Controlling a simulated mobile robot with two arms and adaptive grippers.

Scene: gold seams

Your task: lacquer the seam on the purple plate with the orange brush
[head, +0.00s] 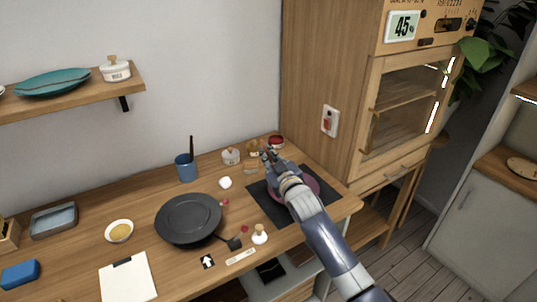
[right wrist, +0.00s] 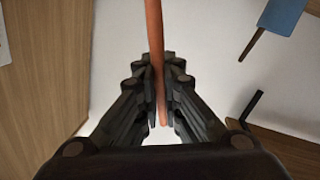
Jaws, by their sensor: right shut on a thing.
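The purple plate (head: 309,186) lies on a dark mat (head: 257,203) near the right end of the bench. My right arm covers much of it, and its seam cannot be made out. My right gripper (head: 267,154) is beyond the plate, toward the wall, near small jars. In the right wrist view the right gripper (right wrist: 158,100) is shut on an orange stick, the orange brush (right wrist: 154,45), whose handle runs up between the fingers. The brush tip is hidden. My left gripper is not in view.
Left of the mat are a black turntable-like disc (head: 188,219), a blue cup (head: 186,168) with a dark stick, and a small bowl (head: 119,231). Small jars (head: 231,156) and a red pot (head: 276,142) stand at the back. A wooden cabinet (head: 325,70) rises behind the right end.

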